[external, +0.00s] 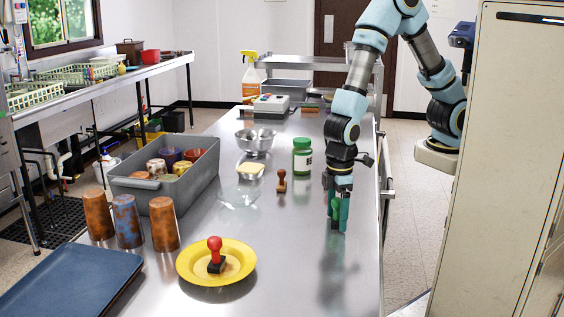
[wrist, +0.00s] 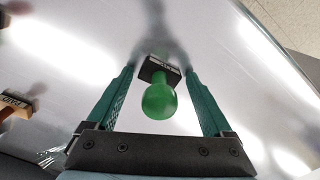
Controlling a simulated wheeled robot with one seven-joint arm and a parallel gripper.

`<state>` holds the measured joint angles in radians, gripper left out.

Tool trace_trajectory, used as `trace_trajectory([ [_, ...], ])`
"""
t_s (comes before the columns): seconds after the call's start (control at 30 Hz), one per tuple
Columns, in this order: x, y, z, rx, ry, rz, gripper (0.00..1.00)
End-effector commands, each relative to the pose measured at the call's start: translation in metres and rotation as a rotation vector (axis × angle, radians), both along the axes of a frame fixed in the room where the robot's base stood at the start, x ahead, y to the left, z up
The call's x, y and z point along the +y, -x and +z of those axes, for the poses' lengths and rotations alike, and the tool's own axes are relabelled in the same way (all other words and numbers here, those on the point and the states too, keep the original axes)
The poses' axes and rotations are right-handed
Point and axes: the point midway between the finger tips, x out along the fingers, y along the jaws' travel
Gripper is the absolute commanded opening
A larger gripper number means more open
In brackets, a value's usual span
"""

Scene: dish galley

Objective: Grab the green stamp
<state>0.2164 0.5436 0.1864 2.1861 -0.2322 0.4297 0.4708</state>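The green stamp (wrist: 160,100) has a round green handle and a dark block base with pale lettering. In the wrist view it stands between the two green fingers of my gripper (wrist: 160,92), with a visible space on each side. In the external view my gripper (external: 339,212) points down at the right side of the steel table, and the green stamp (external: 335,211) shows only partly between its fingers. The fingers are open around the stamp. Whether its base touches the table is hard to tell.
A brown stamp (external: 282,181) and a green-lidded jar (external: 302,156) stand left of and behind my gripper. A red stamp (external: 215,254) sits on a yellow plate (external: 240,285). A grey bin (external: 150,197) and rusty cups (external: 165,224) are farther left. The table (external: 310,280) in front is clear.

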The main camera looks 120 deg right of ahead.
Motion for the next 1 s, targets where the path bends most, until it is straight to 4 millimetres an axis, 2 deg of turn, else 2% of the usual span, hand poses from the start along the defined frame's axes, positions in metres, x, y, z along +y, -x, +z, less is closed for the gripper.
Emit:
trace_trajectory([
  [0.07, 0.000, 0.000, 0.000, 0.000, 0.000, 0.000, 0.75],
  [0.6, 0.000, 0.000, 0.000, 0.000, 0.000, 0.000, 0.15],
  [0.87, 0.000, 0.000, 0.003, -0.001, 0.000, 0.000, 0.15],
  [1.0, -0.001, -0.001, 0.017, -0.005, 0.002, -0.001, 0.15],
])
